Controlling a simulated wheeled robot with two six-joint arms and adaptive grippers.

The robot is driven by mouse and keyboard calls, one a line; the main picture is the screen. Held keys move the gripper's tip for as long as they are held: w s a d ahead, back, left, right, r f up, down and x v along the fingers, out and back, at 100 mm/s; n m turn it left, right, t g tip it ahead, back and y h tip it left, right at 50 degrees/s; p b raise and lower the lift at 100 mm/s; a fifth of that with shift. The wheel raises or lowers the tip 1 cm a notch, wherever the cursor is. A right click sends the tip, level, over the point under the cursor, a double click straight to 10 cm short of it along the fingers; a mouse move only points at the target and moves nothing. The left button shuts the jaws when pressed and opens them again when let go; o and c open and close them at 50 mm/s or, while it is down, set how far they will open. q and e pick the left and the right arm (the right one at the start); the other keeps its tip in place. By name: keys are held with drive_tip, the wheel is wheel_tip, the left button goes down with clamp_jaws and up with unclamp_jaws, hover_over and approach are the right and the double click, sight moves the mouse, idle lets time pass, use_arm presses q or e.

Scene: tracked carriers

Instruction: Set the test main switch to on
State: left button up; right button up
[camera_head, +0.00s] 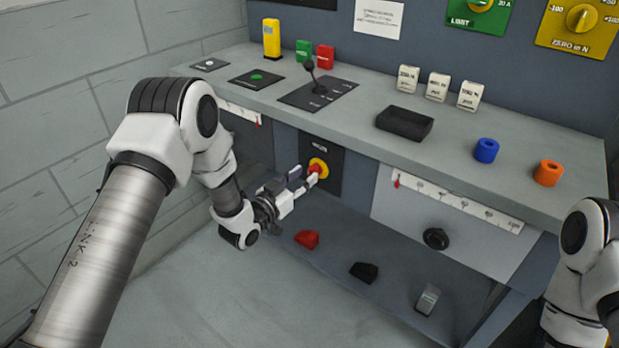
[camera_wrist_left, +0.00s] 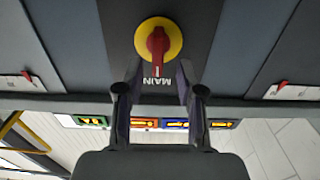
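The main switch is a red handle on a round yellow disc (camera_head: 319,166), set in a black plate (camera_head: 333,183) on the bench's front panel. In the left wrist view the red handle (camera_wrist_left: 158,45) points from the yellow disc (camera_wrist_left: 144,28) toward the upside-down MAIN label (camera_wrist_left: 158,82). My left gripper (camera_head: 305,179) is at the switch. The left wrist view shows its two fingers (camera_wrist_left: 159,72) open, one on each side of the handle's free end. I cannot tell whether they touch it. My right gripper is out of view.
The bench top above holds a black lever (camera_head: 316,83), a dark tray (camera_head: 404,123), a blue ring (camera_head: 486,150) and an orange ring (camera_head: 548,173). Red (camera_head: 307,239), black (camera_head: 364,272) and grey (camera_head: 428,299) pieces lie on the lower shelf. A black knob (camera_head: 436,238) sticks out at right.

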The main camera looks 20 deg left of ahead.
sight(308, 173)
use_arm(q)
drive_tip(key=x, duration=0.3)
drive_tip(key=shift+d+r, duration=0.1)
drive_tip(key=shift+d, duration=0.1)
drive_tip(key=shift+w+a, duration=0.1)
drive_tip(key=c, duration=0.3)
clamp_jaws()
